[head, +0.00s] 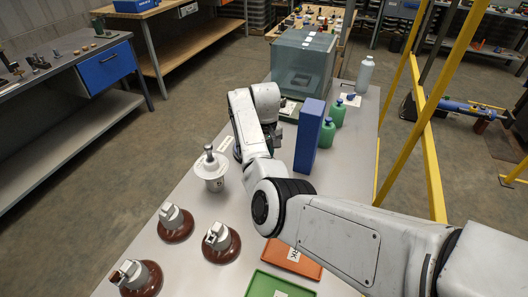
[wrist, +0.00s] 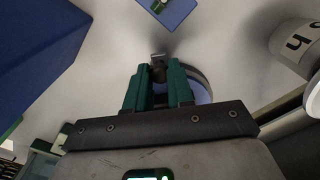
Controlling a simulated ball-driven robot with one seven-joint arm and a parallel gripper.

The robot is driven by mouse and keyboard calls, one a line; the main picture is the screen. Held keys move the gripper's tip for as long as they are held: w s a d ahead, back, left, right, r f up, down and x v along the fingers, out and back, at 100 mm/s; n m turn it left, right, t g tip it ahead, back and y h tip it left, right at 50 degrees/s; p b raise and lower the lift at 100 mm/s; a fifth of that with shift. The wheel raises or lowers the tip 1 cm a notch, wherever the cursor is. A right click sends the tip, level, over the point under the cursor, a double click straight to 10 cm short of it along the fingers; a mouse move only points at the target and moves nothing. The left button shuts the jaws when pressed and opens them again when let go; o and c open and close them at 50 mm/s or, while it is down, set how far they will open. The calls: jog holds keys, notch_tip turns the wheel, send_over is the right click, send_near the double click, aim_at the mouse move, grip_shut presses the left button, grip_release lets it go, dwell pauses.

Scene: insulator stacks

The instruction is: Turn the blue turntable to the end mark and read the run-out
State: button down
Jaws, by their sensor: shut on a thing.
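In the wrist view my gripper (wrist: 158,78) has its green fingers close together around a small dark grey peg (wrist: 158,61). Just behind and right of the fingers is a round disc with a pale blue face (wrist: 203,95) and a dark rim, which looks like the blue turntable. The fingers cover much of it, and I cannot see how the peg joins it. No end mark or run-out reading is legible. In the head view my arm hides the gripper and the turntable.
A tall blue block (head: 309,137) stands right of my arm, with green bottles (head: 327,133) beside it. A white insulator (head: 211,167) on a marked cup stands left. A clear case (head: 303,62) stands behind.

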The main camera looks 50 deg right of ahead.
jog(key=c, duration=1)
grip_release()
